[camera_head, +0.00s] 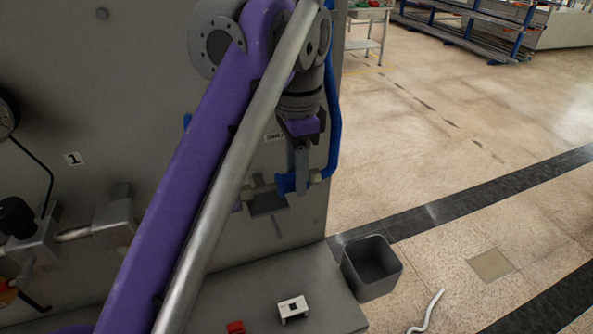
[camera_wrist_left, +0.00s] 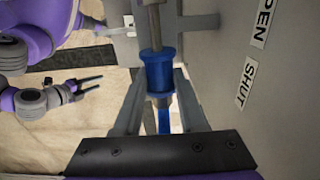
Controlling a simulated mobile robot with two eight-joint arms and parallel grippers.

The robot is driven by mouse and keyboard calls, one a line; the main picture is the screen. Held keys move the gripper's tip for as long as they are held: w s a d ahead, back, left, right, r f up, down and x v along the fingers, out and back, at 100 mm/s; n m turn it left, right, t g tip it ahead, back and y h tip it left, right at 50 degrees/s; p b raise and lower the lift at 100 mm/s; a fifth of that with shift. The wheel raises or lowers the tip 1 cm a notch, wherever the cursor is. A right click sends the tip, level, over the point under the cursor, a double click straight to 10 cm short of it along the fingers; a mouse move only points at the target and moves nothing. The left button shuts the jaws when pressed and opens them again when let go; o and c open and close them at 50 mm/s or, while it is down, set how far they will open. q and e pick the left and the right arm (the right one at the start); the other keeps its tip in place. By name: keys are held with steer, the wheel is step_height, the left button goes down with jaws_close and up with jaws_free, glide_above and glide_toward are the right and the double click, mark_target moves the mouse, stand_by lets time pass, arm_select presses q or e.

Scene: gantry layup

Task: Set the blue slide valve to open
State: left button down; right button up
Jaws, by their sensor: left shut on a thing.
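The blue slide valve (camera_head: 286,184) is on the side of the grey panel in the head view. In the left wrist view its blue sleeve (camera_wrist_left: 158,72) sits around a metal rod. My left gripper (camera_head: 298,172) hangs down over it, with its fingers (camera_wrist_left: 158,98) on either side, shut on the sleeve. An OPEN label (camera_wrist_left: 262,22) and a SHUT label (camera_wrist_left: 245,82) are on the panel; the sleeve appears level with SHUT. My right gripper (camera_wrist_left: 99,83) is apart from the valve, fingers spread and empty; the head view does not show it.
A blue pipe (camera_head: 334,125) runs down the panel edge beside my left gripper. My purple left arm crosses in front of the panel. Open floor lies to the right.

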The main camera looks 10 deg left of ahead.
mark_target(277, 176)
arm_select(q)
steer(key=s+a, duration=0.2)
steer(key=shift+a, duration=0.4)
steer(key=c, duration=0.9)
jaws_free()
steer(key=shift+w, duration=0.1)
steer(key=o, duration=0.4)
steer(key=shift+a, duration=0.1)
steer(key=shift+o, duration=0.2)
arm_select(e)
steer(key=shift+r, duration=0.1)
arm_select(q)
steer(key=shift+r, duration=0.2)
step_height(277, 176, up, 10)
steer(key=p, duration=0.4)
steer(key=shift+r, duration=0.25)
arm_select(e)
steer(key=r, duration=0.1)
steer(key=w+r, duration=0.1)
steer(key=r, duration=0.1)
steer(key=w+r, duration=0.1)
steer(key=r, duration=0.1)
